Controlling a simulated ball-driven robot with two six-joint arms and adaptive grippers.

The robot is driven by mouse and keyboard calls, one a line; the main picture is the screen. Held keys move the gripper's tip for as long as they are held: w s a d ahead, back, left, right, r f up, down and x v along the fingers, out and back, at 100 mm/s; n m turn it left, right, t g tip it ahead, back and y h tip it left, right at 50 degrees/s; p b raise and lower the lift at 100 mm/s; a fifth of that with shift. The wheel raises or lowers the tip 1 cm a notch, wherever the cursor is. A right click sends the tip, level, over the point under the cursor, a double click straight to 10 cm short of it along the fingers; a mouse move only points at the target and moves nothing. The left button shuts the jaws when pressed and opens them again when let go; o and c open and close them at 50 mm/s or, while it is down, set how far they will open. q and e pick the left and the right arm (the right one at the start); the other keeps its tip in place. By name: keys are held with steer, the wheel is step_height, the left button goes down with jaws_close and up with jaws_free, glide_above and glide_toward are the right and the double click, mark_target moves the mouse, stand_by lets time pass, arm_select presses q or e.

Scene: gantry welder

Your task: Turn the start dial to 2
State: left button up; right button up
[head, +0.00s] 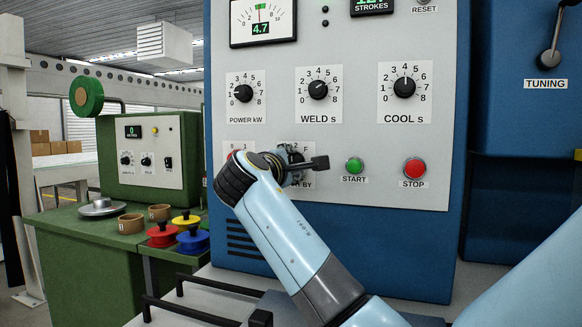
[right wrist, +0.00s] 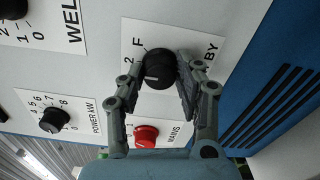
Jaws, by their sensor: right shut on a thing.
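The black dial (right wrist: 160,69) on a white plate marked F, 2 and BY shows in the right wrist view. It sits between the two fingers of my right gripper (right wrist: 163,85), which are shut on it. The dial's pointer is too unclear to read, and part of the plate's lettering is hidden by a finger. In the head view my right gripper (head: 290,165) is at the lower left of the grey panel and covers the dial and most of its plate (head: 308,150). My left gripper is out of view.
A red MAINS knob (right wrist: 146,135) is close beside a gripper finger. The green START button (head: 354,166) and red STOP button (head: 413,169) are to the right. POWER (head: 243,93), WELD (head: 318,90) and COOL (head: 404,87) dials are above.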

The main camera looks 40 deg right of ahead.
steer(key=shift+f, duration=0.15)
stand_by(0.3)
steer(key=o, duration=1.1)
steer(key=shift+o, duration=0.2)
steer(key=v, duration=0.7)
steer(key=shift+s+a, duration=0.15)
steer(key=shift+a, duration=0.1)
